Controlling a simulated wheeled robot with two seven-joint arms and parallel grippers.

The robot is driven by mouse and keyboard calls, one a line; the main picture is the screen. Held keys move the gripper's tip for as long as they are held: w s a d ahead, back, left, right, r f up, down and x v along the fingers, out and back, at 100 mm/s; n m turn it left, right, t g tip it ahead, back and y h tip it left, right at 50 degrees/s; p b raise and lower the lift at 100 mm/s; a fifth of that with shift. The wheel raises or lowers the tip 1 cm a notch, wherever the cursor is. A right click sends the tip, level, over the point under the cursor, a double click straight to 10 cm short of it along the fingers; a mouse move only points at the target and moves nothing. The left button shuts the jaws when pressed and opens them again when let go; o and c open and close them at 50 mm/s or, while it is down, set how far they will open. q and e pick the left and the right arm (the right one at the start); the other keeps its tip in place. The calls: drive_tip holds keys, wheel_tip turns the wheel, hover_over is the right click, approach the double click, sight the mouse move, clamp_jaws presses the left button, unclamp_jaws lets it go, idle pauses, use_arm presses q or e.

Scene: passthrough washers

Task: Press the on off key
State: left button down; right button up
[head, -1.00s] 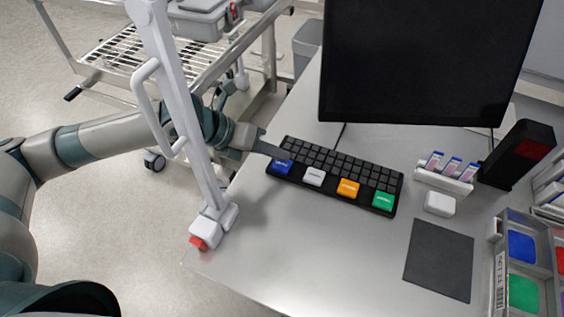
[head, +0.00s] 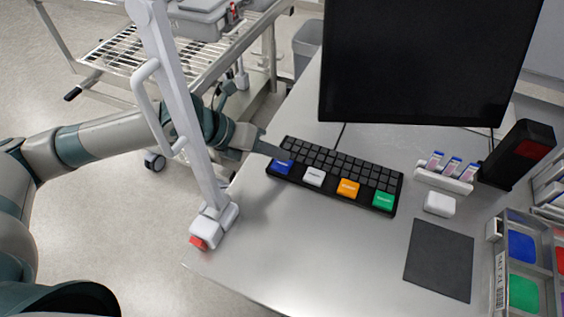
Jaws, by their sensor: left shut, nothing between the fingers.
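A black keyboard (head: 340,166) lies on the steel table below the monitor. Along its front edge sit a blue key (head: 281,167), a white key (head: 314,177), an orange key (head: 348,188) and a green key (head: 384,200). The lettering on them is too small to read, so I cannot tell which is the on off key. My left gripper (head: 284,154) is shut and empty, its tips at the keyboard's left end, right by the blue key. I cannot tell whether they touch it. My right gripper is not in view.
A white post with a handle (head: 181,110) and a red-tipped clamp (head: 213,228) stands at the table's left edge, in front of my left arm. A monitor (head: 420,65) stands behind the keyboard. A vial rack (head: 443,180), white box (head: 439,204) and dark mat (head: 438,260) lie right.

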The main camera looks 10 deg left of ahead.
sight(277, 165)
use_arm(q)
drive_tip(key=shift+f+b, duration=0.3)
drive_tip(key=shift+f, duration=0.6)
idle(0.8)
drive_tip(key=shift+r, duration=0.1)
drive_tip(key=shift+r+p, duration=0.85)
drive_tip(key=shift+p, duration=0.05)
drive_tip(key=shift+r+p, duration=2.25)
drive_tip(key=shift+r, duration=0.25)
